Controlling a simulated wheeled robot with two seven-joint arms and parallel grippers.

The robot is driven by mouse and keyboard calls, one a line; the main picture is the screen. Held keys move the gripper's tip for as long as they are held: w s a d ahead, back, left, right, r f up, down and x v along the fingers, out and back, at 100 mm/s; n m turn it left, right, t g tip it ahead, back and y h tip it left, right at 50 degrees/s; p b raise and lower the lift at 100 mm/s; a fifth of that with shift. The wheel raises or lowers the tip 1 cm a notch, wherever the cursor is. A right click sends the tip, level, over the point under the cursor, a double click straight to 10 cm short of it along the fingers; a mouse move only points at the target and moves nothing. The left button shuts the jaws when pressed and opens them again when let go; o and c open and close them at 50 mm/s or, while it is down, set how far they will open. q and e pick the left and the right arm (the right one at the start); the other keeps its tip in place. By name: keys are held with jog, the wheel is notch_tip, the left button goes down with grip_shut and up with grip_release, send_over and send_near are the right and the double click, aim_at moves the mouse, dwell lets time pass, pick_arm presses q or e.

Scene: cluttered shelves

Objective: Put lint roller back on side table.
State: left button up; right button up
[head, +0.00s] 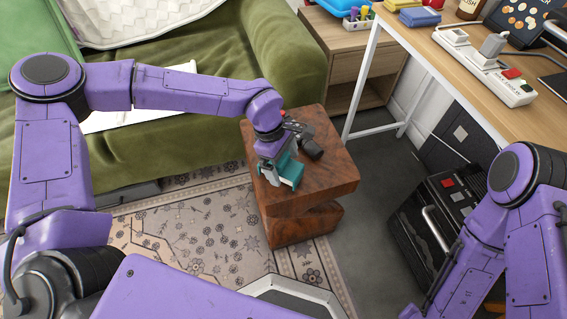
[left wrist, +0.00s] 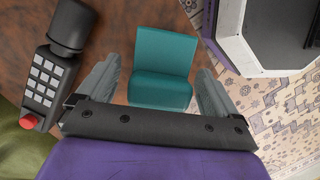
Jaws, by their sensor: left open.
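The side table (head: 335,184) is a dark reddish-brown wooden block beside the sofa. My left gripper (head: 275,176) is over its near left part, pointing down. In the left wrist view the gripper (left wrist: 160,72) is open, with a teal object (left wrist: 162,55) between its fingers. I see gaps beside that object, so it is not gripped. The teal object also shows in the head view (head: 292,170). I cannot make out a lint roller for certain in either view. My right gripper is out of view; only its arm shows at right.
A black device with a keypad and red button (left wrist: 48,78) lies on the table beside the gripper. A green sofa (head: 220,60) stands behind left, a white-legged desk (head: 480,80) at right. A black case (head: 440,210) stands on the floor below the desk.

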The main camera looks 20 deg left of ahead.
pick_arm(q)
jog(key=p+v, duration=0.3)
jog(key=v, duration=0.8)
jog(key=shift+r, duration=0.2)
